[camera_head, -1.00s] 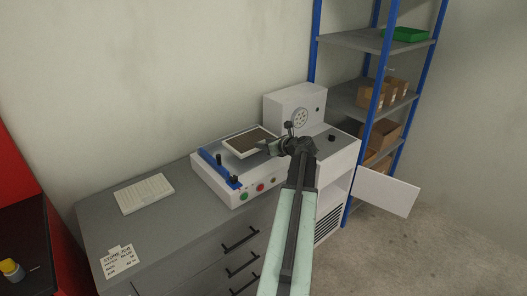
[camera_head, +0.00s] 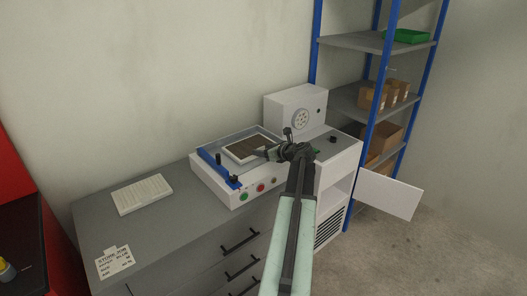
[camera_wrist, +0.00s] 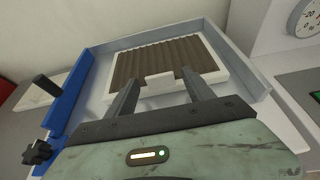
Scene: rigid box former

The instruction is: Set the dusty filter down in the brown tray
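The dusty filter (camera_wrist: 165,62), with brown-grey pleats in a white frame, lies in the grey-walled bed (camera_wrist: 117,45) of the white machine. It also shows in the head view (camera_head: 247,147). A white tab (camera_wrist: 159,80) sticks out of its near side. My gripper (camera_wrist: 160,85) is at this near side, its two dark fingers apart on either side of the tab. A gap shows between each finger and the tab. I see no brown tray in either view.
A blue bar (camera_head: 217,168) runs along the bed's left side. A pale ribbed panel (camera_head: 142,194) and a paper note (camera_head: 115,262) lie on the grey counter. A shelf rack with boxes (camera_head: 372,97) and a green tray (camera_head: 407,36) stands right.

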